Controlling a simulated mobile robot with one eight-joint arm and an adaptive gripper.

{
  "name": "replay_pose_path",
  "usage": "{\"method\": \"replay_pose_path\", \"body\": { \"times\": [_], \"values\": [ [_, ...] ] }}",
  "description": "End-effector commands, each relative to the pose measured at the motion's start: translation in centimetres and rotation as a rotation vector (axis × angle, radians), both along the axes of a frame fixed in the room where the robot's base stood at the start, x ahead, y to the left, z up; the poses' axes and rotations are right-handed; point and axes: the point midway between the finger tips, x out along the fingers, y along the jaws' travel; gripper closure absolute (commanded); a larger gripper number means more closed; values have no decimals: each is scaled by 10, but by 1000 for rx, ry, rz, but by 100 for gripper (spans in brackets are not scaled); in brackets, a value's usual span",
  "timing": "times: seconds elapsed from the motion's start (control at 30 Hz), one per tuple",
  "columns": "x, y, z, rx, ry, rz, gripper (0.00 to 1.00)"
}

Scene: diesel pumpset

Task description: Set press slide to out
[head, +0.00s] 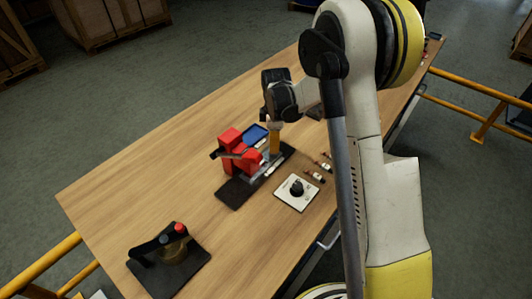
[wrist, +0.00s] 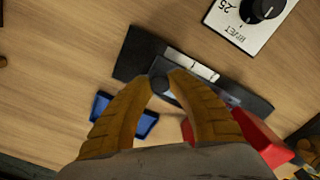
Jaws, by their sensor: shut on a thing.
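The red press (head: 229,155) stands on a dark base plate (head: 234,191) on the wooden bench. It also shows at the lower right of the wrist view (wrist: 262,138). Low on the base is a slide with a pale metal strip (wrist: 198,67), partly hidden by my fingers. My gripper (wrist: 164,77) has yellow-brown fingers, shut on a small dark round knob (wrist: 158,85) beside the strip. In the head view my gripper (head: 274,151) reaches down at the right side of the press; the knob is hidden there.
A blue tray (head: 255,134) lies behind the press. A white dial plate (head: 285,197) with a black knob sits to its right, close by. Several small red-tipped items (head: 326,166) lie beyond the plate. A lever fixture (head: 170,258) stands front left. The bench's left part is clear.

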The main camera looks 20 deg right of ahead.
Motion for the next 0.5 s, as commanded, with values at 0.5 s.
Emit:
{"method": "replay_pose_path", "body": {
  "times": [0.5],
  "values": [
    [31, -48, 0, -3, -1, -1, 100]
  ]
}}
